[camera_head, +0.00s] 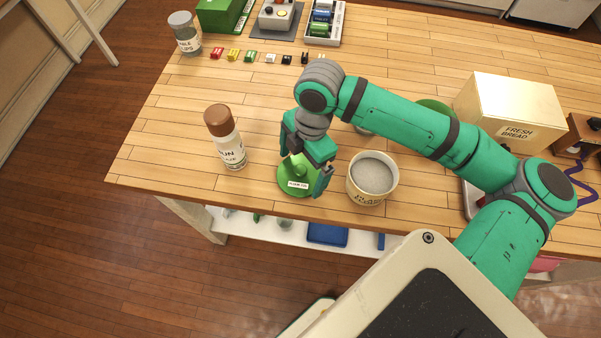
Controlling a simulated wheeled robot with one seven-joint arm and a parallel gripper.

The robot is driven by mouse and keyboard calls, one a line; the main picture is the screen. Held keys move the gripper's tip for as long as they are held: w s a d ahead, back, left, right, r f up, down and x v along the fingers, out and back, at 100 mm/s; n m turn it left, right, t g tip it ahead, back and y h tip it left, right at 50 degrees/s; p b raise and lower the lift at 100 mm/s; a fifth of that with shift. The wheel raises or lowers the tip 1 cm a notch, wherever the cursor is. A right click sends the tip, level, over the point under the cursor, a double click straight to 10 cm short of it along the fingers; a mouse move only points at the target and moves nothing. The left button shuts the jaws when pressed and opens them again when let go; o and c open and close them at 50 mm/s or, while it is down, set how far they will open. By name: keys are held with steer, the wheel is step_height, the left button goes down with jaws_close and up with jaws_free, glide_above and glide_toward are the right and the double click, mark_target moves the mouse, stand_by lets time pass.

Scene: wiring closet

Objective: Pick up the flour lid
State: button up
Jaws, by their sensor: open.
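The flour lid (297,183) is a round green disc with a raised knob and a small white label, lying on the wooden table near its front edge. My gripper (305,172) is open right over the lid, pointing down, with its fingers around the knob area. The fingers partly hide the lid, and I cannot tell whether they touch it. A round tub (372,180) filled with grey-white powder stands open just to the right of the lid.
A brown-capped bottle (226,140) stands left of the lid. A glass jar (185,35), several small coloured blocks (249,56) and a green box (222,14) are at the back left. A bread box (510,112) stands at the right. The table's middle left is clear.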

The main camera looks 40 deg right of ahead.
steer(key=shift+a+f, duration=0.1)
steer(key=shift+f, duration=0.4)
steer(key=c, duration=0.9)
steer(key=shift+r, duration=0.1)
steer(key=shift+c, duration=0.2)
